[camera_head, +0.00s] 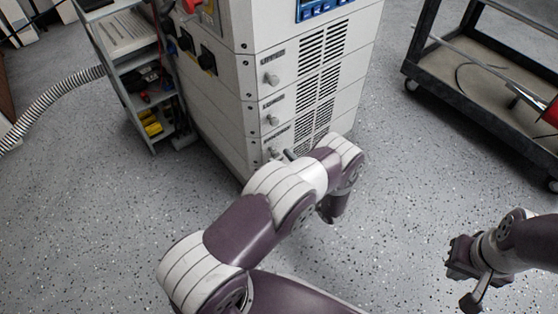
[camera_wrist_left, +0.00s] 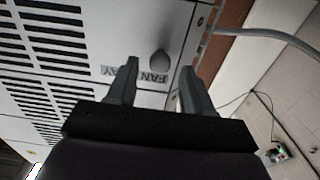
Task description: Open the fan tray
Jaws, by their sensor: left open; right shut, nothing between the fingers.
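The fan tray (camera_wrist_left: 89,73) is a pale vented panel low on the cabinet, its label partly hidden by a finger in the left wrist view. Its round grey knob (camera_wrist_left: 160,62) shows beside the label. My left gripper (camera_wrist_left: 160,66) is open, with one finger on each side of the knob in that view; I cannot tell whether they touch it. In the head view my left arm hides most of that gripper near the lowest panel's knob (camera_head: 274,152). My right gripper (camera_head: 472,300) is shut and empty over the floor at the lower right.
The cabinet (camera_head: 225,120) has several vented panels with knobs. A shelf unit (camera_head: 135,75) with small items and a ribbed hose (camera_head: 50,95) stand to its left. A dark cart (camera_head: 425,85) stands at the right. Speckled floor between is clear.

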